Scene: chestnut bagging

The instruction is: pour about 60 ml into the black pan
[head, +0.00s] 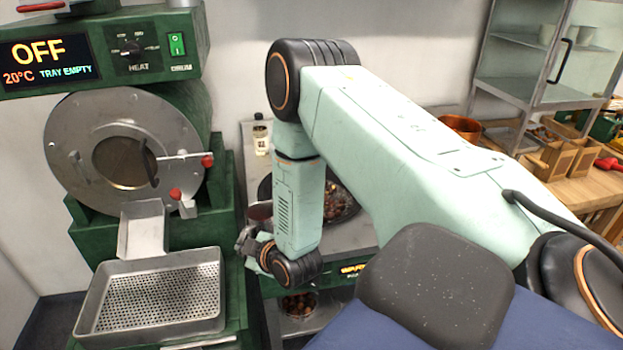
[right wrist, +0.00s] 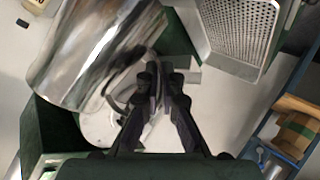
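The black pan (head: 350,211) sits on the worktop in the head view, largely hidden behind my right forearm; some brown chestnuts show in it. My right gripper (head: 250,247) is at the worktop's left edge. In the right wrist view its fingers (right wrist: 160,80) come together at the jug's handle side and look shut on it. The jug's contents are hidden. My left gripper is out of view.
A green roaster with a steel drum front (head: 125,150) stands at left, with a perforated tray (head: 150,298) below it. A small bottle (head: 261,138) stands behind the pan. Chestnuts (head: 298,304) lie in a bin below the worktop. A glass cabinet (head: 520,70) is at right.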

